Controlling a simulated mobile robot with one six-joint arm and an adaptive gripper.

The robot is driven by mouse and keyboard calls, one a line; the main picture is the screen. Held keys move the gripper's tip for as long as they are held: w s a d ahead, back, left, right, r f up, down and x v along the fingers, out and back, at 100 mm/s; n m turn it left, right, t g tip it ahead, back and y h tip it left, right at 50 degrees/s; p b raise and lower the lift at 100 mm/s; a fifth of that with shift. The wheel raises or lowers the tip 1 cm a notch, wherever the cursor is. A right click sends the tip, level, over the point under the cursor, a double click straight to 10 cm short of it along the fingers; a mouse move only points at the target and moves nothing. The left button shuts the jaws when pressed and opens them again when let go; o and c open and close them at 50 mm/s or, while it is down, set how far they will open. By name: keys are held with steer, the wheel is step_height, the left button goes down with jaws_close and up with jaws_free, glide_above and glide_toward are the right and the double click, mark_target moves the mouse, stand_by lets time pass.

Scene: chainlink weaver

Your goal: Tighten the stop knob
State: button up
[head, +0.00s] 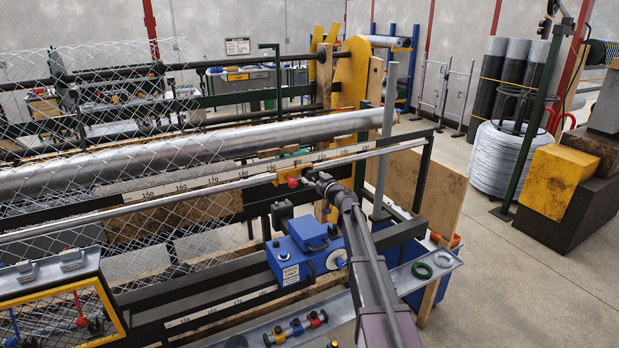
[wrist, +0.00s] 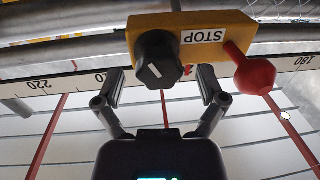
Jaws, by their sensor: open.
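The stop is a yellow block (wrist: 205,25) with a STOP label, mounted on a metal rail. Its black faceted stop knob (wrist: 158,58) faces the wrist camera, and a red ball (wrist: 255,76) on a lever sits right of it. In the wrist view my gripper (wrist: 160,80) is open, with one finger left and one right of the knob. The fingers look apart from the knob, but their exact depth is unclear. In the head view my gripper (head: 318,181) is close to the red ball (head: 293,182) and hides the knob.
A numbered scale (head: 187,186) runs along the rail. Chain-link mesh (head: 70,120) covers the left. Open floor shows at right.

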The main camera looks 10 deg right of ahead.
steer(key=shift+w+a, duration=0.25)
steer(key=shift+w, duration=0.45)
steer(key=c, duration=1.2)
steer(key=shift+o, duration=0.2)
steer(key=shift+a, duration=0.15)
